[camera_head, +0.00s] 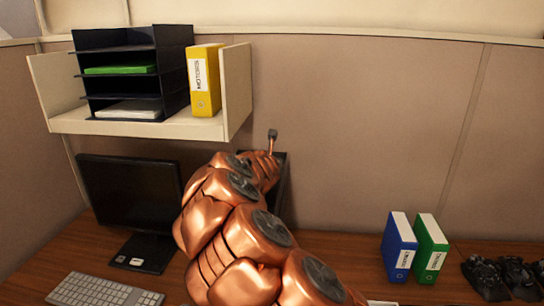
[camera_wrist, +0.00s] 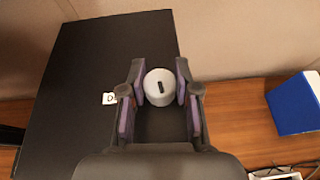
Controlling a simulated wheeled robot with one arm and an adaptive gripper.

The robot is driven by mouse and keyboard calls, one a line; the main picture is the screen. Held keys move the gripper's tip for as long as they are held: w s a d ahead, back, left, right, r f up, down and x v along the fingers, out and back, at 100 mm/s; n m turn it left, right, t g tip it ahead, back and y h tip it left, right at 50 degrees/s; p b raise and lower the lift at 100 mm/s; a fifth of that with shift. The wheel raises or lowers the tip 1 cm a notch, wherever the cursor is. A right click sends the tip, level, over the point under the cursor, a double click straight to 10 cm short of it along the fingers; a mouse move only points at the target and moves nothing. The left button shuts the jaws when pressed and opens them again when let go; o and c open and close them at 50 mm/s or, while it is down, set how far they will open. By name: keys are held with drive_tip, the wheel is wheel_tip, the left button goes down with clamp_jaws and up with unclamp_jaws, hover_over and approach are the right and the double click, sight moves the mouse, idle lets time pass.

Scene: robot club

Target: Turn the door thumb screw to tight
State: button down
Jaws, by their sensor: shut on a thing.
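The door thumb screw (camera_wrist: 159,88) is a pale grey round knob with a dark slot mark on its face. In the wrist view it stands on the front of a black cabinet (camera_wrist: 80,85), beside a small white label (camera_wrist: 108,99) that reads "D" before my finger covers the rest. My gripper (camera_wrist: 158,90) is closed around the knob, one finger on each side. In the head view my copper arm hides the knob and most of the cabinet (camera_head: 283,190). My fingers are hidden there too.
A monitor (camera_head: 130,195) and a keyboard (camera_head: 100,291) are on the desk at left. A shelf (camera_head: 238,90) with a yellow binder (camera_head: 204,80) hangs above. Blue (camera_head: 399,246) and green (camera_head: 430,248) binders stand at right. Bare desk lies between my arm and the binders.

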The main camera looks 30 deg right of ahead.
drive_tip(key=shift+r+m+g+h+p, duration=0.1)
drive_tip(key=shift+m+g+h+p, duration=0.75)
drive_tip(key=shift+p, duration=0.35)
drive_tip(key=c, duration=0.8)
unclamp_jaws()
drive_tip(key=shift+a, duration=0.1)
drive_tip(key=v, duration=1.1)
drive_tip(key=shift+s+a+r, duration=0.2)
drive_tip(key=shift+s+a, duration=0.05)
drive_tip(key=shift+a, duration=0.05)
